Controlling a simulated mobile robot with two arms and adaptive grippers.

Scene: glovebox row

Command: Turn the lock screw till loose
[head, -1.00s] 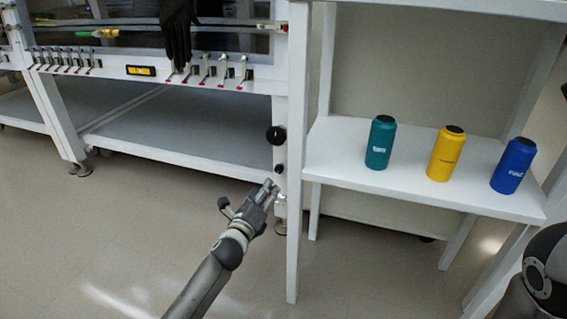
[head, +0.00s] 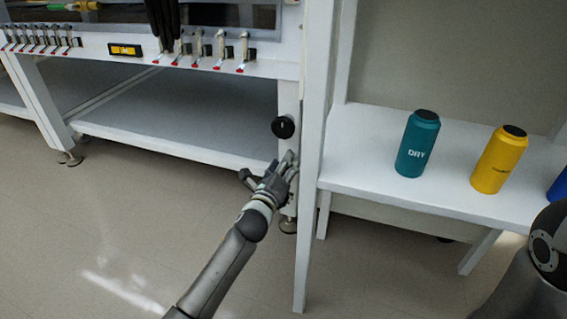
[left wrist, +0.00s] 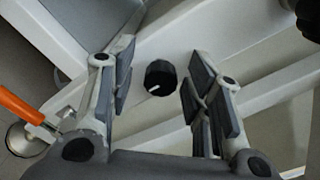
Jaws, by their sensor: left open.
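A small black knob with a white line on its face, apparently the lock screw (left wrist: 160,79), sits on the white frame post in the left wrist view. It lies between the two open fingers of my left gripper (left wrist: 161,57), with a visible gap on each side. In the head view my left gripper (head: 290,164) is at the post, just below a larger black knob (head: 283,127), and hides the small knob. Part of the larger knob also shows at the top right of the left wrist view (left wrist: 309,14). My right gripper is out of view.
A white shelf (head: 360,188) with a teal bottle (head: 417,144), a yellow bottle (head: 498,160) and a partly hidden blue bottle stands right of the post. Red-tipped clamps (head: 221,50) line the glovebox edge above. An orange rod (left wrist: 20,106) shows left in the wrist view.

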